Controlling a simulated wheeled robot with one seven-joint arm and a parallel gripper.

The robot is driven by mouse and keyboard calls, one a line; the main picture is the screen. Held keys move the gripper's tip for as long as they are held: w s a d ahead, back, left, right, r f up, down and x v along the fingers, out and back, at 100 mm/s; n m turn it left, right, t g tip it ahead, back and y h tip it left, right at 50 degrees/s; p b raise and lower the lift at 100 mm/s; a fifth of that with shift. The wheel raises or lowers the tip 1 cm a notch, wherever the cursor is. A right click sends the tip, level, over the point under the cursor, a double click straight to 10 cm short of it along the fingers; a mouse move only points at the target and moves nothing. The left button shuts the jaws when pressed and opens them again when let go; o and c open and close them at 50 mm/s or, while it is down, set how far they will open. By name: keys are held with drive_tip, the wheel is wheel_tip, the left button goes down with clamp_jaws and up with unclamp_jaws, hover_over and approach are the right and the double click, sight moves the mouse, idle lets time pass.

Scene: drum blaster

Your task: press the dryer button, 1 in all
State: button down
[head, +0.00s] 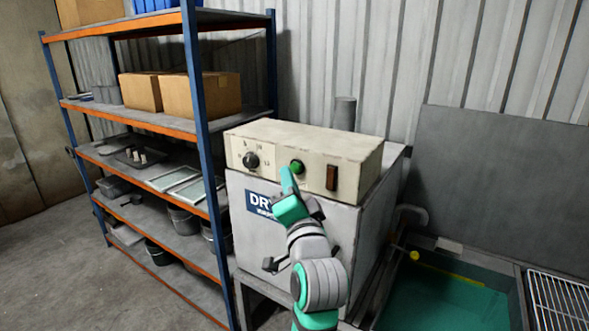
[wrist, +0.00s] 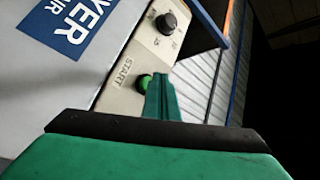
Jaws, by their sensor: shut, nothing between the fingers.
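The dryer button is a round green button (head: 297,166) on the cream control panel of the grey dryer (head: 315,225). In the wrist view the green button (wrist: 143,82) sits beside the word START. My gripper (head: 287,173) is shut and empty, its green fingertips at the panel just left of and below the button in the head view. In the wrist view my gripper (wrist: 161,80) overlaps the button's right edge and hides part of it. I cannot tell whether the fingertips touch the button.
A black dial (head: 251,160) is left of the button and a brown rocker switch (head: 332,177) right of it. Shelving (head: 165,123) with boxes stands close on the left. A sink with green contents (head: 445,295) is at right.

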drive_tip(key=shift+w+d, duration=0.1)
drive_tip(key=shift+w+d, duration=0.2)
drive_tip(key=shift+w, duration=0.05)
